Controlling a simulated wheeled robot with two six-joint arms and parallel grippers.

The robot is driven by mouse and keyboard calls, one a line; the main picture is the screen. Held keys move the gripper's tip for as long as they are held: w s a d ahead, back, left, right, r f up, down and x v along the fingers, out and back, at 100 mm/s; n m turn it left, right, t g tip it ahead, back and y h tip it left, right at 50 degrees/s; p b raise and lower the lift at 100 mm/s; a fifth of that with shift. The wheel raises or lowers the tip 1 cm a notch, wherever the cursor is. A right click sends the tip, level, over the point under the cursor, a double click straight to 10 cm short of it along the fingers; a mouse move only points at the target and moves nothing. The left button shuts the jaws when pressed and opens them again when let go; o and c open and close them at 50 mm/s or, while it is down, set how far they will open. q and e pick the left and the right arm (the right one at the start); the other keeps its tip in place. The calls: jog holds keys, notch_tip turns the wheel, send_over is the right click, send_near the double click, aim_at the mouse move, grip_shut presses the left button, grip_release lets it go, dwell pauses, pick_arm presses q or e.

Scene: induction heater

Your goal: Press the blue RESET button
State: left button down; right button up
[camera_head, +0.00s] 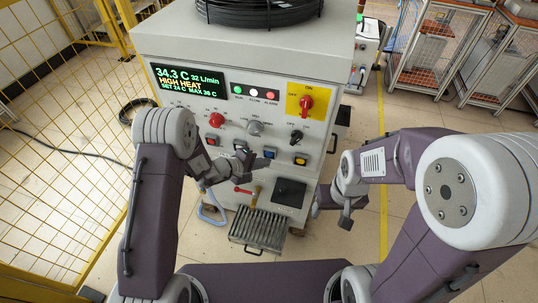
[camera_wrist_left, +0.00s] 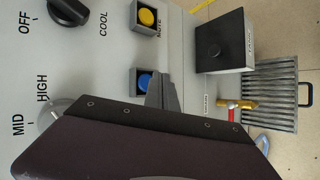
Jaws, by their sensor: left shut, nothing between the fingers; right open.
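The blue button (camera_head: 270,152) sits in a dark square frame on the machine's front panel, in a row with other buttons. In the left wrist view the blue button (camera_wrist_left: 144,82) is partly hidden along its edge. My left gripper (camera_head: 264,162) is shut and empty, with its tips close to the blue button. In the left wrist view the shut fingers (camera_wrist_left: 160,85) overlap the edge of the button's frame; I cannot tell whether they touch it. My right gripper (camera_head: 346,216) is open and empty, low to the right of the machine.
The yellow button (camera_head: 301,159) is beside the blue one. Knobs (camera_head: 255,128) and a red switch on a yellow plate (camera_head: 306,103) are above. The display (camera_head: 187,80) reads 34.3 C, HIGH HEAT. A black box (camera_head: 289,191), red-handled valve (camera_head: 243,190) and metal grate (camera_head: 258,229) are below.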

pick_arm(q)
jog(key=shift+w, duration=0.1)
dwell(0.7)
jog(key=shift+w+d+b, duration=0.15)
jog(key=shift+w+b, duration=0.2)
jog(key=shift+b, duration=0.1)
jog(key=shift+w+d+r+b, duration=0.15)
jog(key=shift+w+b, duration=0.15)
jog(key=shift+w, duration=0.15)
dwell(0.8)
jog(key=shift+s, duration=0.1)
jog(key=shift+s+a+b, duration=0.3)
jog(key=shift+s+b, duration=0.35)
jog(key=shift+s, duration=0.05)
